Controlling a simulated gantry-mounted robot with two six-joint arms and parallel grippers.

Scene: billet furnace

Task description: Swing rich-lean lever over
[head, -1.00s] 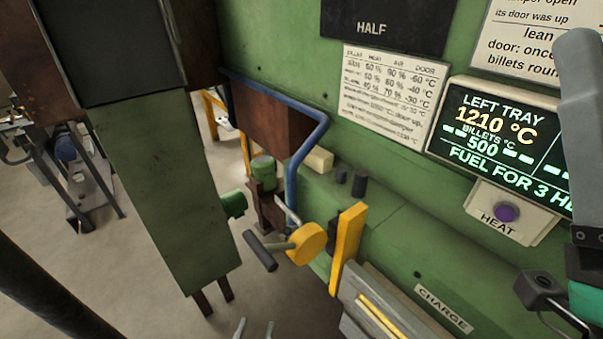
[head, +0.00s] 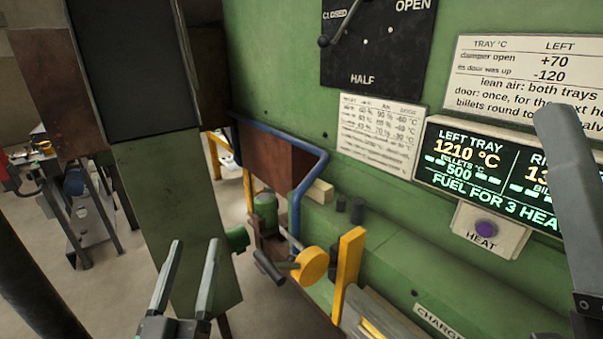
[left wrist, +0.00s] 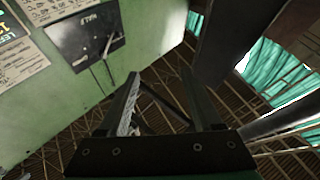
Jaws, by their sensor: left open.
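No part in view carries a readable rich-lean label. A dark-handled crank lever (head: 269,267) sits at a yellow disc (head: 310,265) low on the green furnace front. A second lever (head: 343,22) with a dark knob is on the black plate (head: 385,62) marked OPEN and HALF; that plate also shows in the left wrist view (left wrist: 75,40). My left gripper (head: 194,243) is open and empty, left of the crank lever and apart from it; its spread fingers show in the left wrist view (left wrist: 160,75). My right gripper (head: 570,150) is partly visible at the right edge.
A blue bent rail (head: 297,200) and a yellow upright bar (head: 348,262) flank the crank lever. A green post (head: 175,200) stands on the left. A display (head: 480,165) and a purple HEAT button (head: 486,229) are on the right.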

